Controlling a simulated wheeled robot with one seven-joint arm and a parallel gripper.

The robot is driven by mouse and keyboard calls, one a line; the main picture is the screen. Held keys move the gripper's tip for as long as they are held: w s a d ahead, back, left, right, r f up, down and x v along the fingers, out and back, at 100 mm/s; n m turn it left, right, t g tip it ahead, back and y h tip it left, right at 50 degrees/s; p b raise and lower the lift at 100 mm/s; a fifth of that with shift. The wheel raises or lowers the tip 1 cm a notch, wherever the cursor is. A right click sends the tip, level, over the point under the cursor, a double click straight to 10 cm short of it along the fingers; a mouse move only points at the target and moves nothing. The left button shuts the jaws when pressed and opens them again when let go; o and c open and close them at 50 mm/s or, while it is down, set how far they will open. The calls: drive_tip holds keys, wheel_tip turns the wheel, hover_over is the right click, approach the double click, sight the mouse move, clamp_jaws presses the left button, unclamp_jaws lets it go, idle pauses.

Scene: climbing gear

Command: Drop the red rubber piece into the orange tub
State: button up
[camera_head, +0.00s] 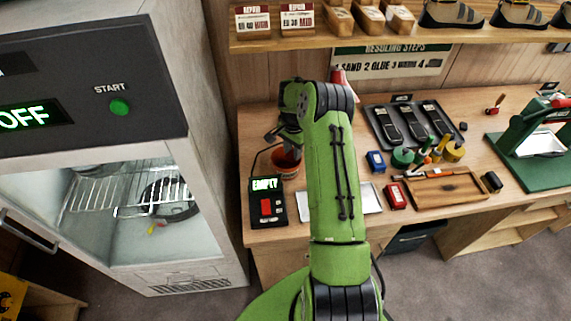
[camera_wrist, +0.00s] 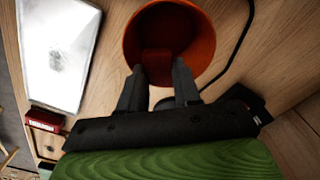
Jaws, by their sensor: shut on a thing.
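The orange tub (camera_wrist: 208,50) stands open on the wooden bench, and in the wrist view its mouth is just beyond my fingertips. It also shows in the head view (camera_head: 287,167), partly covered by my gripper. My gripper (camera_wrist: 158,82) is shut on the red rubber piece (camera_wrist: 157,62), which shows dark red between and past the fingertips, over the tub's opening. In the head view my gripper (camera_head: 288,140) is above the tub, and the piece cannot be made out there.
A black device (camera_head: 281,214) with an "EMPTY" display and red button stands in front of the tub, with a cable near it. A pale metal tray (camera_head: 370,198) lies to the right. An oven-like cabinet (camera_head: 185,235) stands left; a shelf (camera_head: 400,42) overhangs the bench's back.

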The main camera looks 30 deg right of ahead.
drive_tip(key=o, duration=1.1)
wheel_tip(320, 180, up, 16)
drive_tip(key=shift+f, duration=0.1)
drive_tip(key=s+a+r+n+t+h+b, duration=0.2)
drive_tip(key=s+a+r+n, duration=0.5)
drive_tip(key=s+a+r, duration=0.45)
drive_tip(key=s+a+n+t, duration=0.1)
drive_tip(key=s+a+n, duration=0.1)
drive_tip(key=s+a, duration=0.2)
drive_tip(key=s+a+f+n+t+y+b, duration=0.1)
drive_tip(key=s+a+n, duration=0.2)
drive_tip(key=s, duration=0.4)
drive_tip(key=s+a+f+n+t+y, duration=0.1)
drive_tip(key=s+a+n, duration=0.2)
drive_tip(key=s, duration=0.3)
drive_tip(key=shift+s+a+t, duration=0.1)
drive_tip(key=shift+a+t, duration=0.2)
drive_tip(key=shift+a, duration=0.5)
